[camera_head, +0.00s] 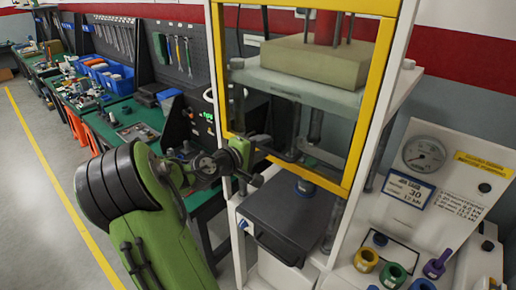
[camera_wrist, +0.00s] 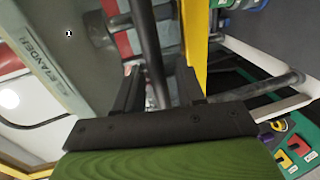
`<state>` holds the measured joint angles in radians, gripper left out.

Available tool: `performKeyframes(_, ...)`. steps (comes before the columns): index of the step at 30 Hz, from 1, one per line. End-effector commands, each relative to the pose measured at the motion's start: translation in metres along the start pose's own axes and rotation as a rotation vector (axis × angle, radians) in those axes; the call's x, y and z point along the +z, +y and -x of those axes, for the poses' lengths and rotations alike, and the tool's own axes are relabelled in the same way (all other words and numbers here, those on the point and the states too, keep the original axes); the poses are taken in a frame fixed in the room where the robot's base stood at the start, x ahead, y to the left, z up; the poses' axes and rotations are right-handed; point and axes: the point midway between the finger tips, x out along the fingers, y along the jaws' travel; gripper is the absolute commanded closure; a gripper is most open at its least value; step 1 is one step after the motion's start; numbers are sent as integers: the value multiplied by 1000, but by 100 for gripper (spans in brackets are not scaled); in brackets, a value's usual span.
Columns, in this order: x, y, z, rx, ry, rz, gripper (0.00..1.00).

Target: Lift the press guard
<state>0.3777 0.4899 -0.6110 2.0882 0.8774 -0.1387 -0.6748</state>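The press guard (camera_head: 371,95) is a yellow upright frame on the front of the white press, and its lower edge is above the dark press bed. A yellow bar, apparently part of the guard (camera_wrist: 196,38), shows in the wrist view. My gripper (camera_head: 258,160) is at the guard's lower left corner. In the wrist view my gripper (camera_wrist: 158,82) has its two black fingers apart. A dark rod (camera_wrist: 150,45) shows between and beyond them; I cannot tell if they touch it. A dark bar (camera_head: 310,155) runs along the guard's bottom.
A tan block (camera_head: 318,62) sits on the pale plate inside the press. A dark box-like bed (camera_head: 290,215) is below. A panel with a gauge (camera_head: 424,154) and coloured rings (camera_head: 393,274) is at the right. Green workbenches (camera_head: 130,115) with tools line the left.

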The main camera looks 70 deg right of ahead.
Motion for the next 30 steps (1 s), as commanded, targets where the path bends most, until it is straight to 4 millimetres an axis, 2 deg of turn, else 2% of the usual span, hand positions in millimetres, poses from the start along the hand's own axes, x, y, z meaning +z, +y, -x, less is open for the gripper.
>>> performKeyframes(5, -2, -1, 26, -1, 8, 0, 61)
performKeyframes(12, -3, -1, 95, -2, 12, 0, 61)
performKeyframes(18, -1, 0, 141, -1, 6, 0, 61)
performKeyframes(23, 0, 0, 156, 0, 2, 0, 61)
performKeyframes(30, 0, 0, 157, 0, 0, -1, 61)
